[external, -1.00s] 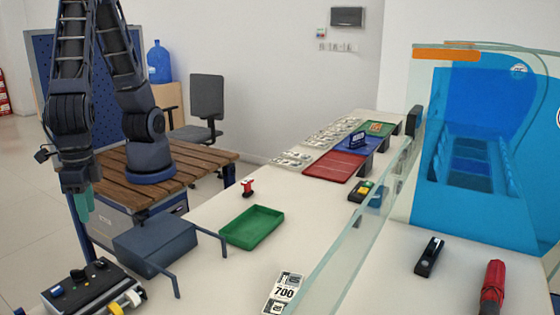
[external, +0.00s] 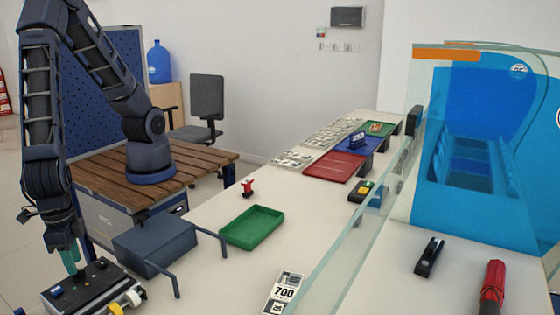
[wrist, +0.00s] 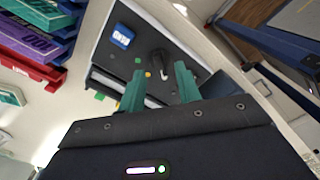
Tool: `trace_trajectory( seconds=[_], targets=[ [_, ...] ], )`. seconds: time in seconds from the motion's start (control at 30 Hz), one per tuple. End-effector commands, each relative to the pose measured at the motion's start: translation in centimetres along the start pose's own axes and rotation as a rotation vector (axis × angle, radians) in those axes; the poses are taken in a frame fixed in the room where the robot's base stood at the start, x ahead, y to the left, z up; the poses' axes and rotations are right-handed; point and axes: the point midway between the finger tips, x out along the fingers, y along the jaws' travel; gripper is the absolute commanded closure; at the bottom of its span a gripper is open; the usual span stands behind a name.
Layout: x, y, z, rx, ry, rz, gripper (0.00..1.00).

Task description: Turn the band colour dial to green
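The band colour dial (wrist: 157,58) is a dark knob with a white pointer mark on the top of a dark machine (wrist: 122,62). Beside it in the wrist view are a green dot (wrist: 138,60) and a yellow dot (wrist: 148,74). The white mark points down the picture, and not at the green dot. The machine also shows at the lower left of the external view (external: 62,300). My gripper (wrist: 159,70) is open, with its teal fingers apart and the dial showing between and beyond them. In the external view my gripper (external: 70,262) is low over the machine; contact is not clear.
A blue-grey box (external: 155,245) with metal bars stands close behind the machine. A green tray (external: 252,228) lies farther along the counter. A glass screen (external: 350,235) runs along the counter. In the wrist view, coloured trays (wrist: 40,45) are at the left.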

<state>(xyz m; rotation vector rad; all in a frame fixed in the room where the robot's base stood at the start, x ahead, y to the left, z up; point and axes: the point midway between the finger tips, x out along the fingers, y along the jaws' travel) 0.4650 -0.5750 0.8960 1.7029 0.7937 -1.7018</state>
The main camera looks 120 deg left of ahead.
Motion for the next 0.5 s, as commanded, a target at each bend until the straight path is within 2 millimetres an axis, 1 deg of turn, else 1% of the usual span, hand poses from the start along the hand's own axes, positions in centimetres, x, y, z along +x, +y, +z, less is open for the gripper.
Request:
trace_trajectory(
  seconds=[0.03, 0.2, 0.5],
  targets=[
    [0.7, 0.0, -0.1, -0.002, 0.001, -0.002, 0.66],
    [2.1, 0.0, 0.0, -0.001, 0.0, -0.001, 0.66],
    [2.5, 0.0, 0.0, 0.0, -0.001, 0.0, 0.66]
  ],
)
